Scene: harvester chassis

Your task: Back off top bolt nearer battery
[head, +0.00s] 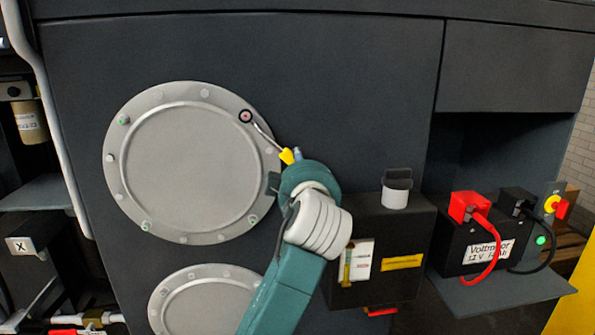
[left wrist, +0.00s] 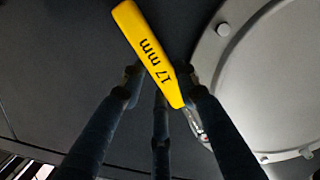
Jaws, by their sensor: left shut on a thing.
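The upper round cover (head: 190,165) is a grey flanged disc with several bolts around its rim. Its top bolt on the battery side (head: 246,116) has a pinkish centre inside a dark ring. A wrench with a yellow handle (head: 287,156) reaches up-left, its head end at that bolt; I cannot tell how fully it is seated. My left gripper (head: 291,163) is shut on the handle. The left wrist view shows the handle (left wrist: 148,50), marked "17 mm", between the gripper's dark fingers (left wrist: 160,85); the wrench's far end there is partly hidden. My right gripper is not in view.
The battery (head: 478,245) with red and black clamps stands on a shelf at the right. A second round cover (head: 205,290) lies below, partly hidden by my arm. The panel above is clear.

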